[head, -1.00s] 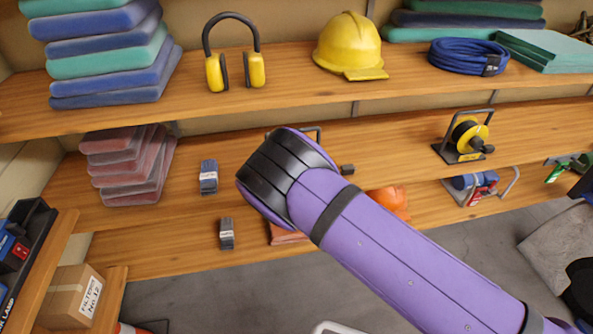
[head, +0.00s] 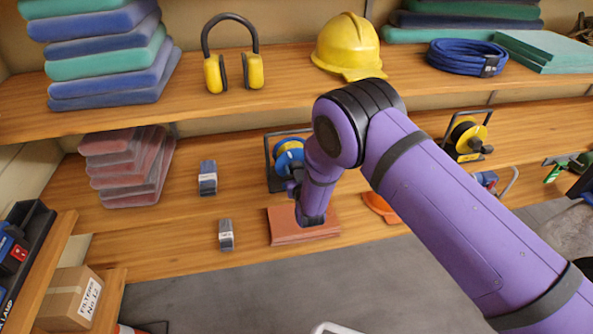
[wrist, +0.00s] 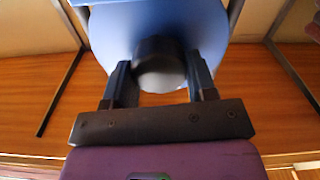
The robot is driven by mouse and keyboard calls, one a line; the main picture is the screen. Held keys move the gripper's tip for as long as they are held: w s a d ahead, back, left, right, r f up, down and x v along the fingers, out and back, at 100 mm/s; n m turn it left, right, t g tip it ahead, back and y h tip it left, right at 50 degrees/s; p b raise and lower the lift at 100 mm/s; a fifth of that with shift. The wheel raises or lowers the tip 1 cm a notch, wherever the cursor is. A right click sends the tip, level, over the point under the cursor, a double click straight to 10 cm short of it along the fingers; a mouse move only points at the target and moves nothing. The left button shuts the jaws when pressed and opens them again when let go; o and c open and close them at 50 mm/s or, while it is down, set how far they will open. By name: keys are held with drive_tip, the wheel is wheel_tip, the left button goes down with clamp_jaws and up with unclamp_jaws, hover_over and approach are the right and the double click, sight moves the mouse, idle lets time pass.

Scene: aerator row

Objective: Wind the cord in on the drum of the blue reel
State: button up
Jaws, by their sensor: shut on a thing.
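The blue reel (head: 289,152) stands upright in a dark frame on the middle shelf, partly behind my arm. In the wrist view its blue disc (wrist: 110,28) faces me, with a dark rounded knob (wrist: 160,70) on its front. My gripper (wrist: 160,78) has one finger on each side of this knob and is shut on it. In the head view my gripper (head: 293,187) is small and partly hidden at the front of the reel. The cord cannot be made out in either view.
A black and yellow reel (head: 465,138) stands to the right on the same shelf. Reddish folded cloths (head: 285,228) lie below my wrist, with an orange item (head: 380,207) beside them. Small grey bundles (head: 208,178) sit to the left. The upper shelf edge (head: 180,127) runs above.

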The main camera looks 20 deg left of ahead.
drive_tip(key=shift+d+m, duration=0.1)
drive_tip(key=shift+m, duration=1.9)
drive_tip(key=shift+f, duration=0.1)
drive_tip(key=o, duration=0.9)
drive_tip(key=v, duration=1)
drive_tip(key=shift+s+d, duration=0.15)
drive_tip(key=shift+s, duration=0.15)
drive_tip(key=shift+s, duration=0.1)
